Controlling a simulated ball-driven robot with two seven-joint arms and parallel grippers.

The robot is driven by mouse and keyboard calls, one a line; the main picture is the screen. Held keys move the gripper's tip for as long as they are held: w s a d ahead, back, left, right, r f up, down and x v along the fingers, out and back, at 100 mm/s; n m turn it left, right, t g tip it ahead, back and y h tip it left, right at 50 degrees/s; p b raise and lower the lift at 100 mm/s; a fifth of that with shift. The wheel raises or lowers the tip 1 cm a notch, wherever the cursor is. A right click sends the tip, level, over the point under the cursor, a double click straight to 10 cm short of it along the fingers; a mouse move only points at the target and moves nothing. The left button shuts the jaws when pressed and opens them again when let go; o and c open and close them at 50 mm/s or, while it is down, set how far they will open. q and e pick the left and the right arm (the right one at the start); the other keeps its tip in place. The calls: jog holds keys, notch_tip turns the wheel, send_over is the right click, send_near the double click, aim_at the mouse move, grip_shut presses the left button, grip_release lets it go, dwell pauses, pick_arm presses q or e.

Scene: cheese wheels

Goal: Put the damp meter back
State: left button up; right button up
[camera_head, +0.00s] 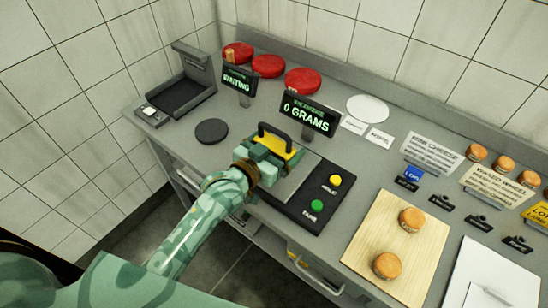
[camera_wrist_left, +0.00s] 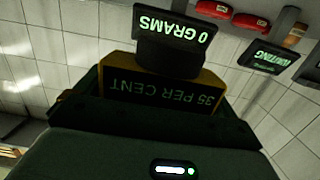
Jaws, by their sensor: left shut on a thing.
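The damp meter (camera_head: 279,146) is a yellow block with a black arched handle. In the left wrist view the damp meter (camera_wrist_left: 160,95) shows a dark face reading 35 PER CENT, upside down. My left gripper (camera_head: 268,160) is shut on it, over or beside the scale's grey plate (camera_head: 298,182). The scale's display (camera_head: 308,112) reads 0 GRAMS. I cannot tell how high the meter is above the plate. My right gripper is not in view.
An open black case (camera_head: 180,95) stands at the back left, near a WAITING display (camera_head: 239,79) and a dark disc (camera_head: 212,131). Red wheels (camera_head: 268,66) line the back. A wooden board (camera_head: 397,245) with two small cheeses is at right. A white disc (camera_head: 367,109) lies behind.

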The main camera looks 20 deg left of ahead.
aim_at(275, 148)
pick_arm(q)
jog(key=f, duration=0.1)
jog(key=w+a+f, duration=0.1)
jog(key=w+f+b, duration=0.1)
jog(key=shift+a+f, duration=0.15)
jog(key=shift+f, duration=0.25)
jog(key=shift+w+f+b, duration=0.35)
jog(key=shift+w+f, duration=0.15)
jog(key=shift+w, duration=0.05)
jog(key=f, duration=0.1)
jog(key=f+b, duration=0.1)
jog(key=f, duration=0.1)
jog(key=shift+w+a+f+b, duration=0.25)
jog(key=shift+a+f+b, duration=0.05)
jog(key=shift+d, duration=0.1)
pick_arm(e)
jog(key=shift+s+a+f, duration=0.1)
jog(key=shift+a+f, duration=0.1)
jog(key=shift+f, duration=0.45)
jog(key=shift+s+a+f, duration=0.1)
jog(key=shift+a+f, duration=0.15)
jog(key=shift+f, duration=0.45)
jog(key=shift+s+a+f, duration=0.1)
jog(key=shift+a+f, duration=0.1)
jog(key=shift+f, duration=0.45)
